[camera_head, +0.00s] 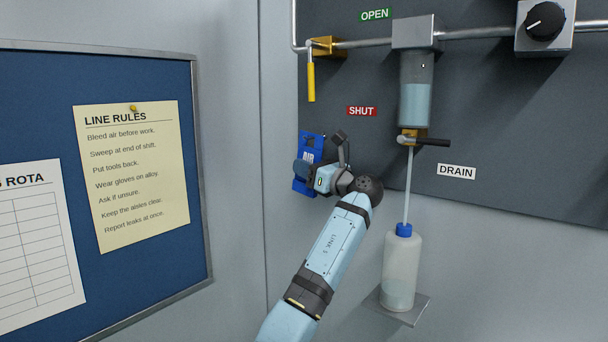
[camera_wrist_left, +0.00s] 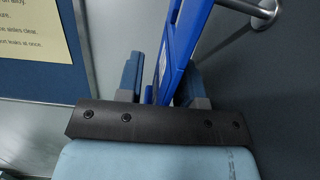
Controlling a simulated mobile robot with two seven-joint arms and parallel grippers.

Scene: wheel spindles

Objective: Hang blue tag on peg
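The blue tag (camera_head: 309,142) has pale letters that look like "AIR". It hangs tilted by the left edge of the dark board in the head view, top leaning right. My left gripper (camera_head: 303,171) is at its lower part and hides some of it. In the left wrist view, the tag (camera_wrist_left: 186,45) stands steeply between the two fingers of my left gripper (camera_wrist_left: 163,82), which appear shut on it. My right gripper is not in view.
The dark board (camera_head: 480,110) carries a pipe (camera_head: 375,43), a yellow lever (camera_head: 311,80) and a liquid-filled cylinder (camera_head: 416,100). Below, a bottle (camera_head: 402,265) stands on a small shelf (camera_head: 405,314), right of my arm. A blue noticeboard (camera_head: 40,80) is at left.

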